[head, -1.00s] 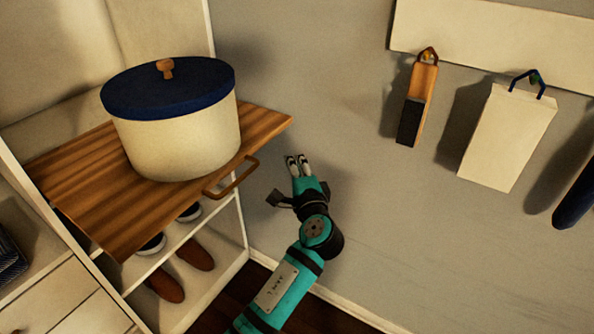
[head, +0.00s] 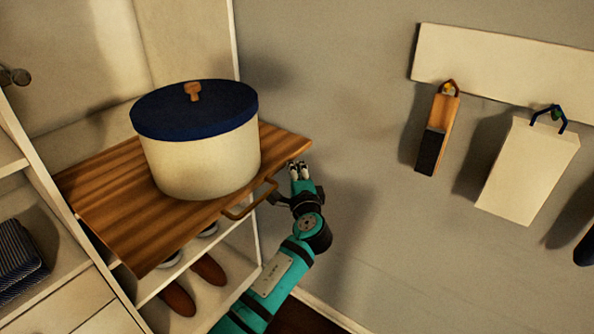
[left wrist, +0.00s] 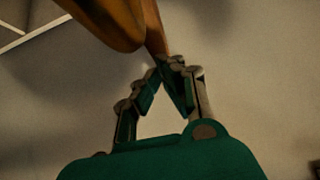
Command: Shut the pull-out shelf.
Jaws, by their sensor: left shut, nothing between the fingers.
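The pull-out shelf (head: 110,215) is a striped wooden board that sticks out of the white cabinet in the head view. A brown handle (head: 250,203) is on its front edge. A cream pot with a dark blue lid (head: 195,140) stands on it. My left gripper (head: 299,165) is shut and empty, at the shelf's front edge near its right corner, to the right of the handle. In the left wrist view its closed fingertips (left wrist: 172,65) are close to brown wood (left wrist: 112,18); I cannot tell whether they touch. My right gripper is not in view.
Shoes (head: 207,270) sit on a white lower shelf under the board. Folded striped cloth (head: 20,255) lies in the left compartment. The grey wall between is clear.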

